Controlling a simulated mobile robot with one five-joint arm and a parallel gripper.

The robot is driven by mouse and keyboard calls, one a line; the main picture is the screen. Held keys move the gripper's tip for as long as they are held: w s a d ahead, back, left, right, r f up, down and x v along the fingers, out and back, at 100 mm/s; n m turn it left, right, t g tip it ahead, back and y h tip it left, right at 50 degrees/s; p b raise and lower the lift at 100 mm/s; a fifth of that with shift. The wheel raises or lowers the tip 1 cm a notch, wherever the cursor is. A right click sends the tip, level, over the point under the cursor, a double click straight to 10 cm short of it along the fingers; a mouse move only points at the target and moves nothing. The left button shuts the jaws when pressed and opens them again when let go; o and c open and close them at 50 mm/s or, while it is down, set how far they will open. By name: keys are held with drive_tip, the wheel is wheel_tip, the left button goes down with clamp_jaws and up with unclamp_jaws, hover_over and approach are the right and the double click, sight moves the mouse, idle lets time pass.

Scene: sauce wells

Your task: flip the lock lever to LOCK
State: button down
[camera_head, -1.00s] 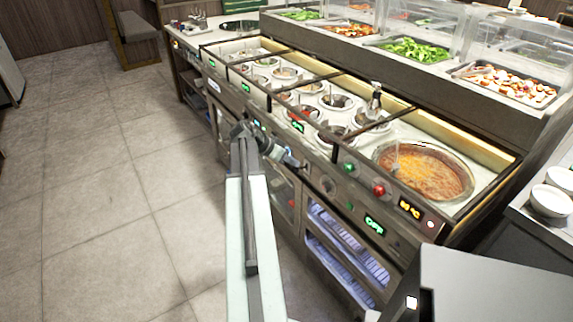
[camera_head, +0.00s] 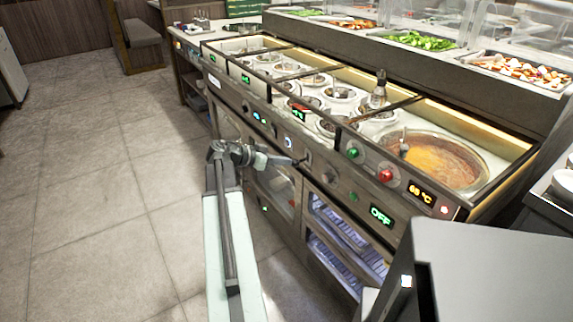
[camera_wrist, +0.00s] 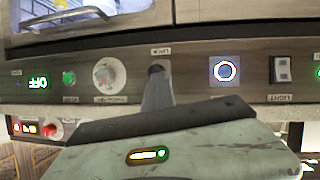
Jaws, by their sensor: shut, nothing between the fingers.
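The front panel of the sauce counter carries the lock lever. In the wrist view, which is upside down, a dark round piece (camera_wrist: 156,70), apparently the lever's pivot, sits beside a small label (camera_wrist: 160,51) too blurred to read surely. My gripper (camera_wrist: 156,92) shows as a grey tapered tip reaching to this piece; it is shut and holds nothing. It overlaps the lever, so I cannot tell the lever's position or whether they touch. In the head view my gripper (camera_head: 290,160) is close to the panel, just below a lit ring button (camera_head: 288,142).
In the wrist view a round knob (camera_wrist: 109,75), a green button (camera_wrist: 69,78), a ring button (camera_wrist: 225,71) and a rocker switch (camera_wrist: 280,70) flank the lever. Sauce wells and a large soup well (camera_head: 450,160) lie above the panel. Tiled floor (camera_head: 100,190) is open at left.

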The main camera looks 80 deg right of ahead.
drive_tip(key=shift+s+d+f+b, duration=0.1)
drive_tip(key=shift+s+f+b, duration=0.2)
drive_tip(key=shift+f+b, duration=0.25)
drive_tip(key=shift+s+f+b, duration=0.25)
drive_tip(key=shift+f+b, duration=0.15)
drive_tip(key=shift+f, duration=0.15)
drive_tip(key=shift+w, duration=0.1)
drive_tip(key=p+v, duration=0.5)
drive_tip(key=v, duration=0.8)
drive_tip(key=shift+w, duration=0.3)
drive_tip(key=shift+w+d+f, duration=0.1)
